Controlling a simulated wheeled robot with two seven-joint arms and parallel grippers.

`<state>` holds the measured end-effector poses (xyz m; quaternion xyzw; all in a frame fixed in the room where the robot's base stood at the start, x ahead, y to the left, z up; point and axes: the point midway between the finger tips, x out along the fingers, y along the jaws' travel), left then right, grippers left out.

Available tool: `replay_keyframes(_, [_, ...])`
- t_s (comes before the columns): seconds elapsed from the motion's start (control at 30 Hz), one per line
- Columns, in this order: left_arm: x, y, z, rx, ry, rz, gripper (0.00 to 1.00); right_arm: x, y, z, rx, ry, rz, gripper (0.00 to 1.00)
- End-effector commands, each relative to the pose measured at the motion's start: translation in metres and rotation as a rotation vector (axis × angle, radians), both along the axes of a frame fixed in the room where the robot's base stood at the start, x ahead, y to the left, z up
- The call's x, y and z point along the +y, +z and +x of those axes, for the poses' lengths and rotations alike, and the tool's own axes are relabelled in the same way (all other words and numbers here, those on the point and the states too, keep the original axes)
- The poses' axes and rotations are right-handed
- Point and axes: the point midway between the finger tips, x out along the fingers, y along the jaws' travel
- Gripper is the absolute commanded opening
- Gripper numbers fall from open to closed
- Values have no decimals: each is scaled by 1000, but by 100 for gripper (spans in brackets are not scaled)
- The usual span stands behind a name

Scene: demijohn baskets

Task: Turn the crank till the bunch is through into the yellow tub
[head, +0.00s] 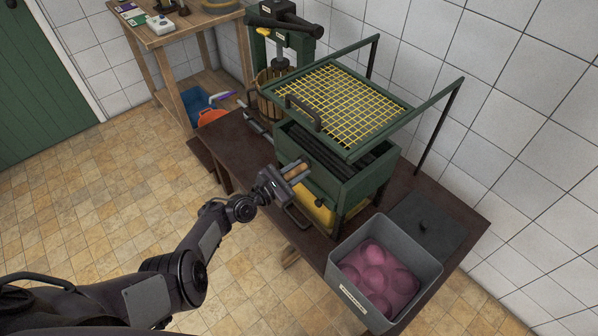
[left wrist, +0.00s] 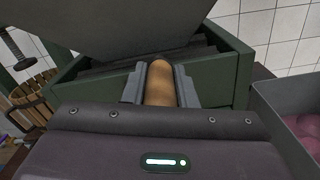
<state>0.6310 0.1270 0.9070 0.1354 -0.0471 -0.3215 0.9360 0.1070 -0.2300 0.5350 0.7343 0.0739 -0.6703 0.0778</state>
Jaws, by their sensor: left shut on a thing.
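A green crusher box (head: 352,188) stands on the dark bench, with dark bars or rollers inside its open top. My left gripper (head: 292,172) is shut on the wooden crank handle (head: 300,171) at the box's near side. In the left wrist view the tan handle (left wrist: 160,84) lies between the two fingers. The yellow tub (head: 317,216) sits under the box, mostly hidden by it and my gripper. I cannot make out a bunch in the box, and the tub's inside is hidden. My right gripper is not in view.
A green frame with yellow mesh (head: 345,100) is above the box. A grey bin (head: 428,266) with pink contents stands at the bench's near right end, beside a dark flat lid (head: 425,225). A press with a slatted basket (head: 268,92) stands behind. The tiled floor at left is clear.

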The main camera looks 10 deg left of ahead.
Motion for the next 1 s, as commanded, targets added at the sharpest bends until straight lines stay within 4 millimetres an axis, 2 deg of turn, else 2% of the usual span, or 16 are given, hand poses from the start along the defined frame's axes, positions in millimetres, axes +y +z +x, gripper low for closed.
replay_keyframes(0.67, [4,3,3,37,5,-48,0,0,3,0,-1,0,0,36])
replay_keyframes(0.7, [5,3,3,36,5,-47,28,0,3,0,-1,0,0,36])
replay_keyframes(0.87, [4,3,3,37,4,-47,47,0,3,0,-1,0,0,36])
replay_keyframes(1.0, [3,3,2,38,2,-48,47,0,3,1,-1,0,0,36])
